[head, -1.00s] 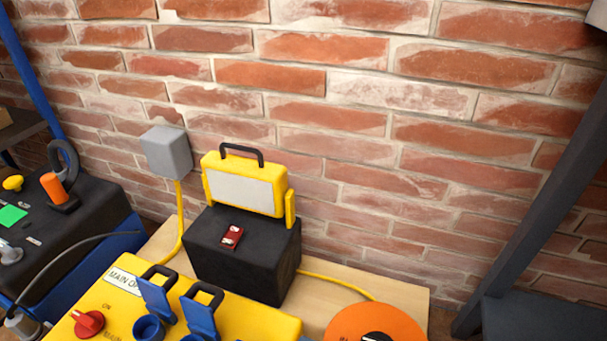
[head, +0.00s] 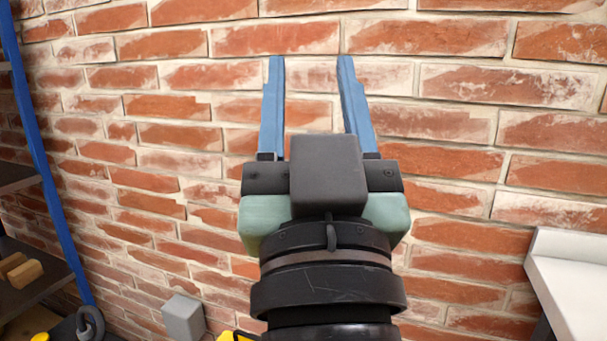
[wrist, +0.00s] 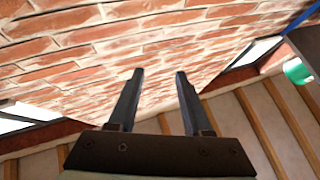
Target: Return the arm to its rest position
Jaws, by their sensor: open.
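My gripper (head: 312,95) is raised in front of the brick wall in the head view, its two blue fingers pointing up and spread apart with nothing between them. In the wrist view my gripper (wrist: 157,85) also shows open and empty, with bricks behind the fingertips. My arm below the gripper covers the lower middle of the head view.
The brick wall (head: 150,75) fills the background. A grey wall box (head: 183,317) is at the lower left, with a yellow edge beside it. A dark shelf with wooden blocks (head: 22,275) and a blue post (head: 45,160) stand left. A white surface (head: 572,285) juts in at right.

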